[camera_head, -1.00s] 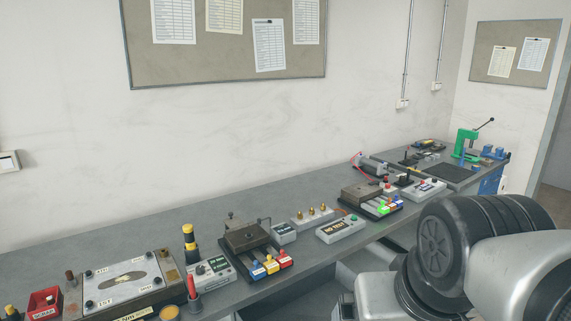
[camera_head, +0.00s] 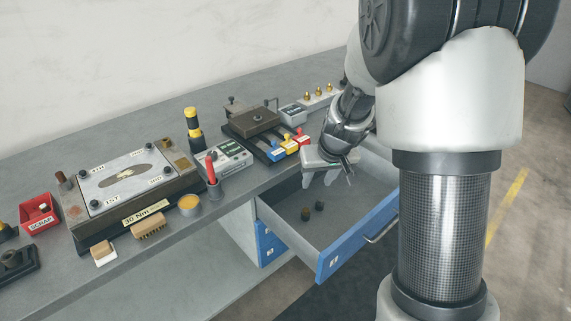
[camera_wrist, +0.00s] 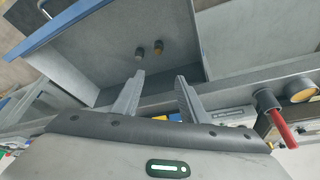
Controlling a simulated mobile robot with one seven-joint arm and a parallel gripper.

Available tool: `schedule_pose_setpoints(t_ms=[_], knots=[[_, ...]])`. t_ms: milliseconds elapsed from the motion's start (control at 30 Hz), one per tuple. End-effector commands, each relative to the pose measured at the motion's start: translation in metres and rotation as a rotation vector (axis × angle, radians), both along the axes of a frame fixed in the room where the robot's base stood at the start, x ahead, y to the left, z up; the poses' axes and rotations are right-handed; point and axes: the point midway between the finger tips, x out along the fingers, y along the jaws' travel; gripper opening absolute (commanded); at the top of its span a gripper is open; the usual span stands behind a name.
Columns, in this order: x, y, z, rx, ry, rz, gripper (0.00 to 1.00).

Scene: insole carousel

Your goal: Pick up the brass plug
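My gripper (camera_head: 319,181) hangs above the drawer, pointing down, apart from both plugs. In the wrist view its two fingers (camera_wrist: 159,79) are spread with nothing between them.
A red-handled tool in a cup (camera_head: 211,170) and an orange-topped pot (camera_head: 188,204) stand near the bench edge. Brass fittings (camera_head: 318,93) stand farther back.

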Motion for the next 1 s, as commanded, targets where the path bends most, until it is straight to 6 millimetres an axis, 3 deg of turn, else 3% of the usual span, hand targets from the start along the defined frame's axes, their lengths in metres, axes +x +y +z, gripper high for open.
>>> schedule_pose_setpoints(t_ms=[33, 267, 700, 1000], knots=[[0.005, -0.003, -0.019, -0.012, 0.006, 0.0, 0.39], [0.016, -0.008, -0.049, -0.035, 0.009, 0.0, 0.39], [0.049, -0.005, -0.133, -0.034, 0.011, 0.0, 0.39], [0.06, -0.003, -0.155, -0.032, 0.009, 0.0, 0.39]])
